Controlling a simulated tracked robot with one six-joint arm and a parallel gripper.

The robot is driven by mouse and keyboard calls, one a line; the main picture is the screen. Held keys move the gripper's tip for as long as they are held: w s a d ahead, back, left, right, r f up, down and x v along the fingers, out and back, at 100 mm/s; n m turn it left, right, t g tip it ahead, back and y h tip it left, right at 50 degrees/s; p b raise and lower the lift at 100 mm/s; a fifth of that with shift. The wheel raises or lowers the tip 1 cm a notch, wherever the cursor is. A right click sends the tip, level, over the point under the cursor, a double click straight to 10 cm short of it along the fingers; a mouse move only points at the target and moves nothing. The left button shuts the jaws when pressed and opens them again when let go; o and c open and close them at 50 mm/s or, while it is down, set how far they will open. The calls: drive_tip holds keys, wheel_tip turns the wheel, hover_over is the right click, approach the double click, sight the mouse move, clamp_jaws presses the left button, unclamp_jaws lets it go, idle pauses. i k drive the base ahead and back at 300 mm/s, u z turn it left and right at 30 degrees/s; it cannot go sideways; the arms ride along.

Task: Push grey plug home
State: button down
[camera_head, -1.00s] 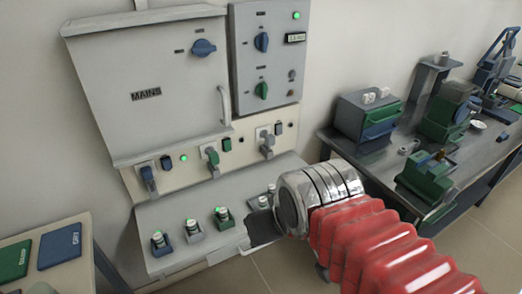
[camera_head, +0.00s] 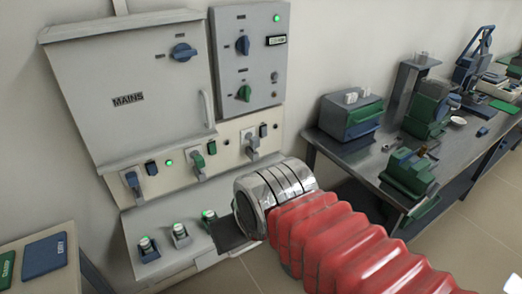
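A grey plug (camera_head: 252,150) sits at the right-hand socket of the cream strip under the mains box; I cannot tell how deep it is in. A green plug (camera_head: 198,163) and a blue plug (camera_head: 133,183) are at the other sockets, with grey lower parts. My gripper (camera_head: 226,238) shows as a dark flat piece at the end of my silver wrist. It is over the sloping shelf, below the grey plug and apart from it. The wrist hides the fingertips' far side, and I cannot see a gap between them or anything held.
The mains box (camera_head: 128,130) and a control panel (camera_head: 246,70) stand above the sockets. Several small green-lit holders stand on the sloping shelf (camera_head: 135,225). A metal bench (camera_head: 345,150) with equipment is at right, a low table (camera_head: 70,285) at left.

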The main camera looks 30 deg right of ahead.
sight(254, 141)
drive_tip(key=i, duration=1)
